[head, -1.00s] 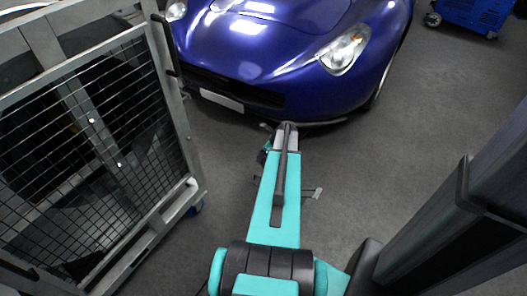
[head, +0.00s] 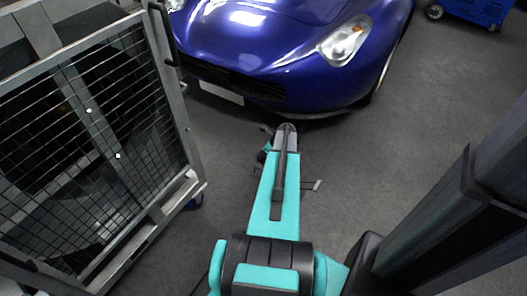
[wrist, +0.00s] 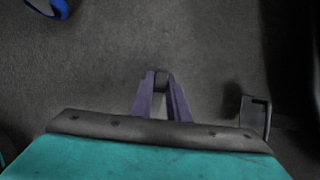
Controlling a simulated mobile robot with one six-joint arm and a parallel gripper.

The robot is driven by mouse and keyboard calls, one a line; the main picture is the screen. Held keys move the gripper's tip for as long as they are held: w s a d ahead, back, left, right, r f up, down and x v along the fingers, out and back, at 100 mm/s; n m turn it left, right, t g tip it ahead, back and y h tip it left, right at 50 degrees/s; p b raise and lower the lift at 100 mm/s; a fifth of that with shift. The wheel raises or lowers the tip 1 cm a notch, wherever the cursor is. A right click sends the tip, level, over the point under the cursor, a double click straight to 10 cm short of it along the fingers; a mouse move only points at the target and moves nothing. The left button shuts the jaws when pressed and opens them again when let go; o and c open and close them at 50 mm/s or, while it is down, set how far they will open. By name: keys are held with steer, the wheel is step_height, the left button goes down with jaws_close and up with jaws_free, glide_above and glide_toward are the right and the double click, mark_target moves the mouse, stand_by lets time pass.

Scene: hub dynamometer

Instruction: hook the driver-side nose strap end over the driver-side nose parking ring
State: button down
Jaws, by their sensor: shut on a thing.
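My gripper (wrist: 162,90) shows in the wrist view as two purple fingers that converge above the grey floor. A small dark piece (wrist: 161,77) sits between their tips; it appears to be the held strap end, but its shape is unclear. A dark, open rectangular loop (wrist: 256,115) shows to the right of the fingers, apart from them. I cannot tell whether it is the parking ring. In the head view my teal arm reaches toward the car's nose and hides the fingertips. No parking ring can be made out with certainty in the head view.
A blue car (head: 275,50) stands ahead, its nose beyond my arm. A grey mesh-sided cage cart (head: 110,150) stands close on the left, with a blue caster (wrist: 50,8) in the wrist view. A blue cabinet (head: 475,10) is at the far right.

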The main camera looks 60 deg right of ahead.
mark_target(263, 160)
steer(key=shift+f, duration=2.5)
steer(key=shift+f+b, duration=0.35)
steer(key=shift+f, duration=1.45)
steer(key=c, duration=1.6)
jaws_free()
steer(key=shift+r, duration=0.15)
steer(key=p+v, duration=0.3)
steer(key=v, duration=1)
steer(key=shift+s+r+p, duration=0.15)
steer(key=shift+r+p, duration=0.15)
steer(key=shift+p, duration=0.05)
